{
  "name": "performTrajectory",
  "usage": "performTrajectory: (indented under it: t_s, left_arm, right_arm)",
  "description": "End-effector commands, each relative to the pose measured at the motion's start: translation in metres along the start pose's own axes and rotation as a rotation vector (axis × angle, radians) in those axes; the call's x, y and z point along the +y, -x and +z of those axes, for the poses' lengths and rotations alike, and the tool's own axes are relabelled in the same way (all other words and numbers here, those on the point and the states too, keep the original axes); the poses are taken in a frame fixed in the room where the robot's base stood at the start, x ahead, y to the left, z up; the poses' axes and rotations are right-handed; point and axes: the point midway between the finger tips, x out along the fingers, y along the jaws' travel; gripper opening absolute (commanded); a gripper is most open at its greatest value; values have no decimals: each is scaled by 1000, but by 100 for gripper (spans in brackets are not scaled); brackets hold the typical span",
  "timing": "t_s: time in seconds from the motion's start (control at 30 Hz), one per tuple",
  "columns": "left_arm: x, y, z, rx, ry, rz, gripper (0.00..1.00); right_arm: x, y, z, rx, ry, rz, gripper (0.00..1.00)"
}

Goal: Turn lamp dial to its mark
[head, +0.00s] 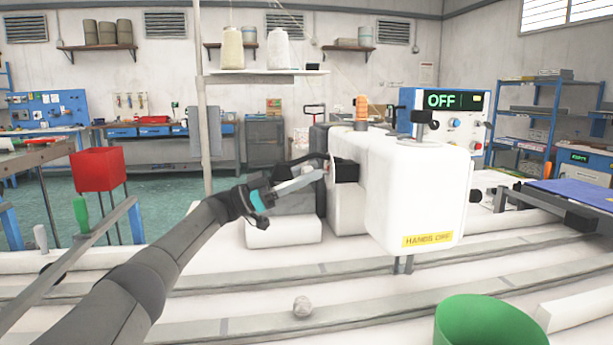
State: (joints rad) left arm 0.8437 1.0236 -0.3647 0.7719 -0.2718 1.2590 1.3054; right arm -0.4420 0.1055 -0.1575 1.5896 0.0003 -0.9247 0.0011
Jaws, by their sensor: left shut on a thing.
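My right gripper is not in view.
A control box (448,118) reading "OFF" stands behind the machine. A thin post (203,125) rises behind my left arm. A red bin (99,170) stands left.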

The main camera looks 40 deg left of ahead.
Motion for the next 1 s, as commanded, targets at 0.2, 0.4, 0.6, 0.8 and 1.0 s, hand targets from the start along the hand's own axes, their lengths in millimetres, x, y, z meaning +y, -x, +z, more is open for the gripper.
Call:
performTrajectory:
  t_s: [0.2,0.4,0.6,0.8,1.0]
  left_arm:
    - [0,0,1,-2,2,0,45]
    - [0,0,0,-1,2,0,67]
    - [0,0,0,-1,2,0,67]
    - [-1,12,0,-3,3,-3,67]
    - [-1,54,0,-5,3,-5,67]
  right_arm:
    - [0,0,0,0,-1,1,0]
    - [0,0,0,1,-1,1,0]
    - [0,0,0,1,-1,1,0]
    - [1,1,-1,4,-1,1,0]
    - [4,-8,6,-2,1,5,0]
